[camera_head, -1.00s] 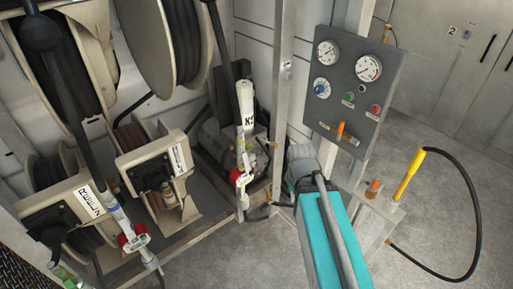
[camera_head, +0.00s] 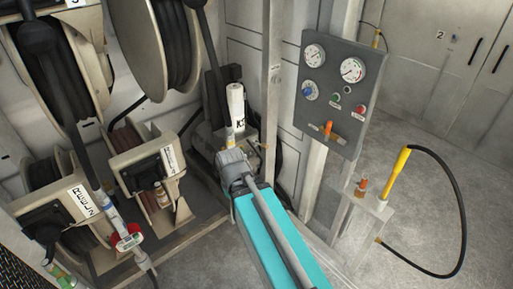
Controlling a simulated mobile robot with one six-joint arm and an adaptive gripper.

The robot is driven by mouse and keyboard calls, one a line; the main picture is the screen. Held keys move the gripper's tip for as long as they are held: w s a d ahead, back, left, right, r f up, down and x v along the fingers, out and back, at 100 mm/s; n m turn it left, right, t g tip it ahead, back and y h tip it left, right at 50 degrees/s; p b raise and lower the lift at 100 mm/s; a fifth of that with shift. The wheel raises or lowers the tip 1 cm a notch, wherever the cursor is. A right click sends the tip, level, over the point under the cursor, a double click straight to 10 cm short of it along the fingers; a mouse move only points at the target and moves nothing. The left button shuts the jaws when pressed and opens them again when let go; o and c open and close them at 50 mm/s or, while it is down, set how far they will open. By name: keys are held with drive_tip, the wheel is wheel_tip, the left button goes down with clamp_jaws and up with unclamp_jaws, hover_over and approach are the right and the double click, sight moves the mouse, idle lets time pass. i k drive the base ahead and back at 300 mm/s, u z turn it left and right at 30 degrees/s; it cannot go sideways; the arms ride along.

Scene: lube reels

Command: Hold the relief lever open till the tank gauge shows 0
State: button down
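A grey panel (camera_head: 378,97) carries two white dial gauges, a left one (camera_head: 314,55) and a right one (camera_head: 353,69). Their readings and labels are too small to tell, as is which is the tank gauge. An orange lever (camera_head: 328,129) sits at the panel's lower edge, roughly upright. A second orange-topped part (camera_head: 362,184) stands on a pale bracket below the panel. I cannot tell which one is the relief lever. My teal arm reaches up from the bottom to a grey joint left of the panel, apart from both. My gripper's fingers do not show.
Hose reels (camera_head: 148,40) fill the left side. A white cylinder (camera_head: 236,106) stands just behind my arm's grey joint. A pale upright post (camera_head: 274,70) stands between it and the panel. A yellow handle (camera_head: 397,174) with a looping black hose is at right. Floor there is open.

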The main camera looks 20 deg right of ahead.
sight(265, 146)
drive_tip(key=z, duration=0.05)
drive_tip(key=k, duration=1.05)
drive_tip(key=z, duration=0.4)
drive_tip(key=i, duration=1)
